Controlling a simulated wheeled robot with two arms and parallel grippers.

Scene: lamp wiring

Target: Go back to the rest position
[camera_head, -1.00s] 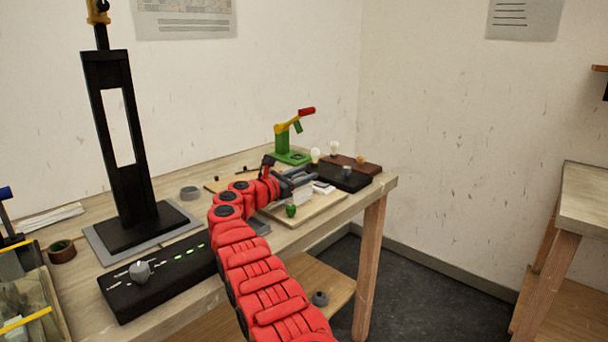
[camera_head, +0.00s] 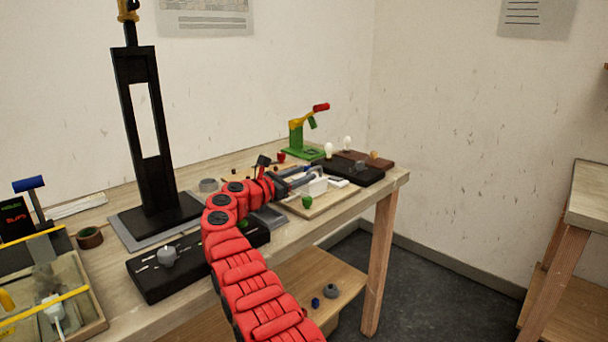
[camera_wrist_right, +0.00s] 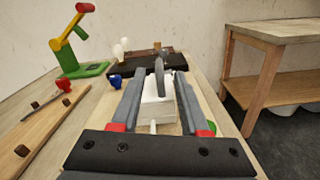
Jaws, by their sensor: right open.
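My right arm, red, reaches from the bottom of the head view over the workbench (camera_head: 190,285). Its gripper (camera_head: 302,178) is at the wooden board (camera_head: 325,205) near the bench's right end. In the right wrist view the two grey fingers (camera_wrist_right: 158,88) are spread, one on each side of a white box (camera_wrist_right: 158,112). A grey upright piece stands on that box. The fingers look open; whether either touches the box cannot be told. The white box (camera_head: 316,186) also shows just past the fingers in the head view. My left gripper is not in view.
A tall black stand (camera_head: 155,200) rises at the left behind a black strip (camera_head: 150,275). A green press (camera_head: 303,150) and a black bulb holder (camera_head: 350,171) stand beyond the gripper. A parts tray (camera_head: 90,300) is at lower left.

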